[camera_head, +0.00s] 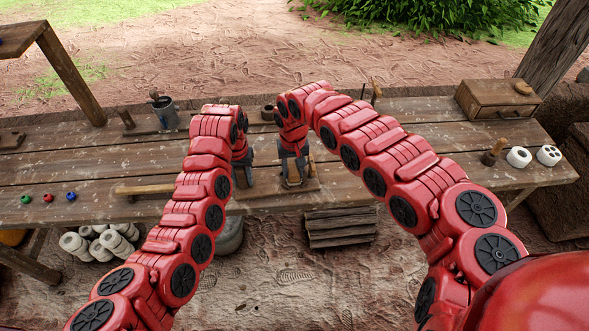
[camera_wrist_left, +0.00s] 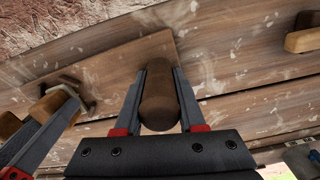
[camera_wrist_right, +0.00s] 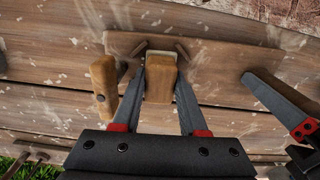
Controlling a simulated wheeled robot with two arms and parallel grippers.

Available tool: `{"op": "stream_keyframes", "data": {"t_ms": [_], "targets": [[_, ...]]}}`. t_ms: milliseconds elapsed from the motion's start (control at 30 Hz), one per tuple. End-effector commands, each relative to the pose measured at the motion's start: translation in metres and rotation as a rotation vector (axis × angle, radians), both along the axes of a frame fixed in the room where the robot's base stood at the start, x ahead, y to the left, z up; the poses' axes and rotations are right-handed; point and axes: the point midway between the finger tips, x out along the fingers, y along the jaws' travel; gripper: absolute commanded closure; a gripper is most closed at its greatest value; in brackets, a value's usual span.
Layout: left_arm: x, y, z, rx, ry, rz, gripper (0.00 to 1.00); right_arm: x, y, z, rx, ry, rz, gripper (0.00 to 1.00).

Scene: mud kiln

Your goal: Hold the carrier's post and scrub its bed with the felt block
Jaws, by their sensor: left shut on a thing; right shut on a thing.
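The carrier is a wooden board (camera_wrist_left: 120,62) lying on the bench; part of its bed also shows in the right wrist view (camera_wrist_right: 215,62). My left gripper (camera_head: 243,180) is shut on the carrier's brown rounded post (camera_wrist_left: 158,98), which stands between its fingers in the left wrist view. My right gripper (camera_head: 292,183) is shut on the felt block, whose wooden body (camera_wrist_right: 160,82) has a pale felt edge (camera_wrist_right: 163,56) low against the bed. I cannot tell whether the felt touches the bed.
The bench (camera_head: 400,150) is mostly clear around the carrier. A wooden-handled tool (camera_head: 145,189) lies to the left. A wooden box (camera_head: 497,99), a stamp-like tool (camera_head: 493,152) and white rings (camera_head: 518,157) are at the right. A metal cup (camera_head: 166,112) stands at the back left.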

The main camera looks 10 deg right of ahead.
Motion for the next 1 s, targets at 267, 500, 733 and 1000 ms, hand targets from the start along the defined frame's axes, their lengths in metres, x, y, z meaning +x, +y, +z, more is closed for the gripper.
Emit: {"op": "stream_keyframes", "data": {"t_ms": [267,500,733,1000], "targets": [[0.0003,-0.0002,0.0003,0.0,-0.001,0.0,1.0,-0.0003,0.0033,-0.0002,0.001,0.0,0.0,1.0],[0.0001,-0.0003,0.0002,0.0,-0.001,-0.001,1.0,-0.0004,0.0026,-0.0003,0.001,0.001,0.001,1.0],[0.0001,-0.0003,0.0002,0.0,-0.001,-0.001,1.0,-0.0006,-0.0032,-0.0009,0.0,0.002,0.001,1.0],[0.0002,0.0001,0.0003,0.0,-0.001,0.0,1.0,-0.0006,-0.0057,-0.0014,-0.001,0.002,0.0,1.0]]}}
